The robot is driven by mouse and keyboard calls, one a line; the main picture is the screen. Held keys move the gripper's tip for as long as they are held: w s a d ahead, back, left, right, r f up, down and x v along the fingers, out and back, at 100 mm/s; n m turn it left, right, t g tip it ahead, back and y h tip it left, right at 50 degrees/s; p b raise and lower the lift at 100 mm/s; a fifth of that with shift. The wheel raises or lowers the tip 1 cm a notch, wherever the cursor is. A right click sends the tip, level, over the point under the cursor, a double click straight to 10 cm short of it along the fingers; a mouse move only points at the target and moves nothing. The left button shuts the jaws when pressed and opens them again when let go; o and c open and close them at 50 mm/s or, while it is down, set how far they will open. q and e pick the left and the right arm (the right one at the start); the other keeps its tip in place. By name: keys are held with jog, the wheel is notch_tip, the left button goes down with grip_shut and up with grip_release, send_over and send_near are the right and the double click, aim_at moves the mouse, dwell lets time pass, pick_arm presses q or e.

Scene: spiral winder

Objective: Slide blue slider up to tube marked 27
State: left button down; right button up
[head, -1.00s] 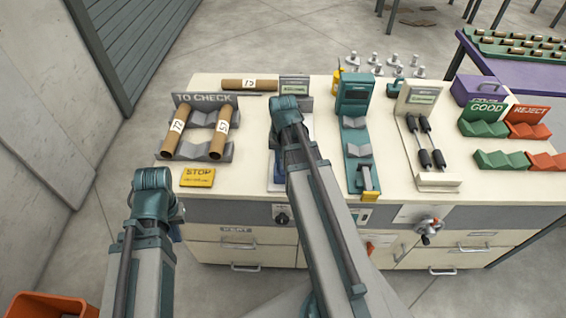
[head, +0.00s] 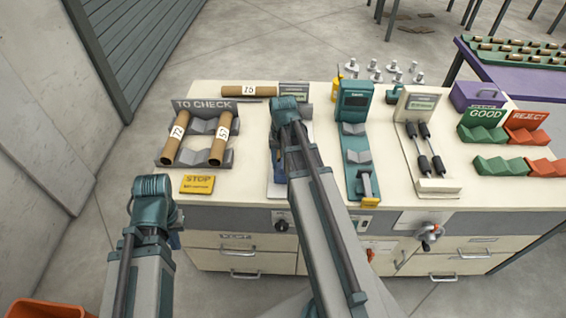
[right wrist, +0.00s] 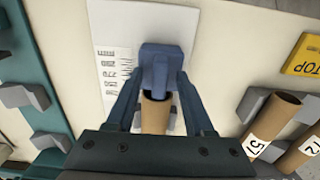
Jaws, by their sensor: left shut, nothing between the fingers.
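The blue slider (right wrist: 160,60) is in the right wrist view, on a white board with printed marks (right wrist: 112,45). My right gripper (right wrist: 160,80) has its two fingers closed against the slider's sides. A brown tube (right wrist: 155,116) lies just below the slider, between the fingers. Its number is not visible, and I cannot tell whether slider and tube touch. In the head view my right arm covers most of this station. My left gripper (head: 175,240) is at the table's front left, mostly hidden by its own arm, and holds nothing.
Two tubes, marked 72 (head: 177,138) and 57 (head: 220,138), lie in the TO CHECK rack (head: 196,160). Another labelled tube (head: 248,91) lies behind. A yellow STOP sign (head: 198,185) is in front. A teal gauge (head: 354,100) stands right of my right arm.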

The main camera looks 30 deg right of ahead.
pick_arm(q)
notch_tip(320, 180, up, 14)
jog(key=p, duration=1.4)
pick_arm(e)
notch_tip(320, 180, up, 14)
pick_arm(q)
jog(key=shift+f, duration=0.1)
pick_arm(e)
jog(key=shift+f, duration=0.1)
